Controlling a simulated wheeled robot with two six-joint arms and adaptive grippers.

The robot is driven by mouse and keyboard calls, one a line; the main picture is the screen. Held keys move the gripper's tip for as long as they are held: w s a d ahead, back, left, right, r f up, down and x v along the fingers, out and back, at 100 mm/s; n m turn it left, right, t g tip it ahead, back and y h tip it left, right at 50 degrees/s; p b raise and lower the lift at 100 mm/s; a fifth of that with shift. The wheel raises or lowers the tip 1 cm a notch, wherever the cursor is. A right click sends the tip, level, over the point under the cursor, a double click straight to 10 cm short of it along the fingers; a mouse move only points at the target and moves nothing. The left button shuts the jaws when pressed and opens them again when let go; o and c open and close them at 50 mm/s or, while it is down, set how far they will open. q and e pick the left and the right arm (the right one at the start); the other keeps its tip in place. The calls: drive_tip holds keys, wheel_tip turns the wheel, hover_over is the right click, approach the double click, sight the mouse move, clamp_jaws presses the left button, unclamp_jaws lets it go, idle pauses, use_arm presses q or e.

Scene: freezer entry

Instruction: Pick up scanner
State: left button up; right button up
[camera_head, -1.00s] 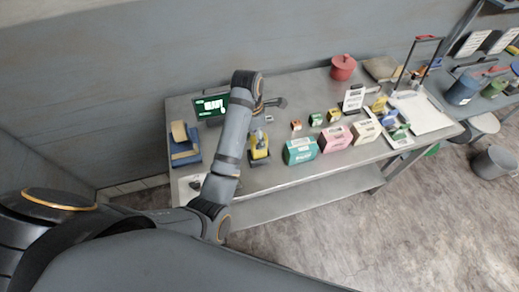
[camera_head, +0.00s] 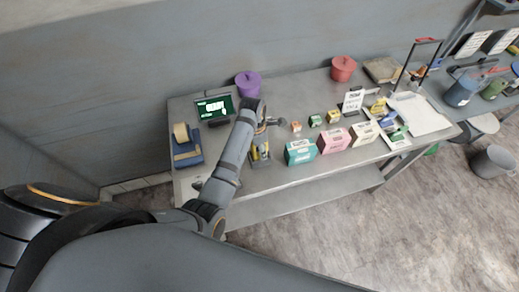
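A yellow and dark scanner (camera_head: 263,153) stands near the front edge of the grey metal table, left of a teal box. My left arm reaches over the table from the lower left and partly covers the scanner's left side. My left gripper (camera_head: 275,122) is behind and above the scanner, apart from it in the picture. It is small and seen from above, so I cannot tell whether its fingers are open. My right gripper is not in view.
Teal (camera_head: 300,151), pink (camera_head: 333,140) and cream (camera_head: 363,133) boxes stand in a row right of the scanner. A lit screen (camera_head: 214,107), a blue tape dispenser (camera_head: 187,150) and a purple pot (camera_head: 248,84) are at the left. A red pot (camera_head: 343,68) stands at the back.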

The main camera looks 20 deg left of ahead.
use_arm(q)
clamp_jaws()
drive_tip(key=shift+r, duration=0.1)
